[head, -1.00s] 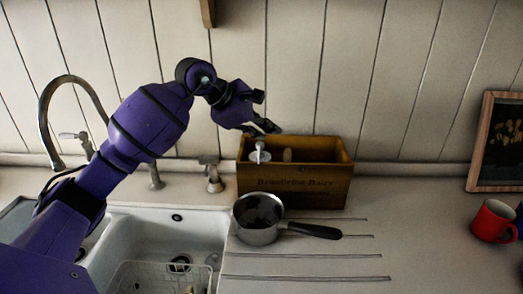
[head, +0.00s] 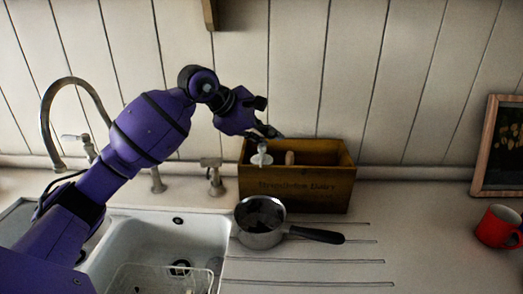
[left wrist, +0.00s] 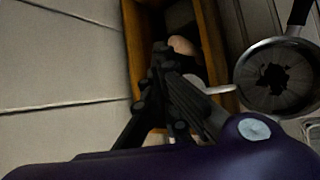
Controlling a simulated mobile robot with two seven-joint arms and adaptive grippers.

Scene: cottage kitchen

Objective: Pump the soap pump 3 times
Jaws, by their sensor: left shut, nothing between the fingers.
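The soap pump (head: 261,156) has a pale head and stands in the left end of a wooden box (head: 297,187); its body is hidden by the box. In the left wrist view its pale head and spout (left wrist: 212,88) show just beside my fingers. My left gripper (head: 270,132) is shut and empty, above the box's back left edge, close over the pump head. In the left wrist view the shut fingers (left wrist: 160,62) reach over the box's opening. I cannot tell whether they touch the pump. My right gripper is not in view.
A saucepan (head: 260,236) with a dark handle stands in front of the box. A white sink (head: 160,233) with a curved tap (head: 46,125) is at left. A red mug (head: 497,227) and a framed picture (head: 499,150) are at right. The ribbed counter between is clear.

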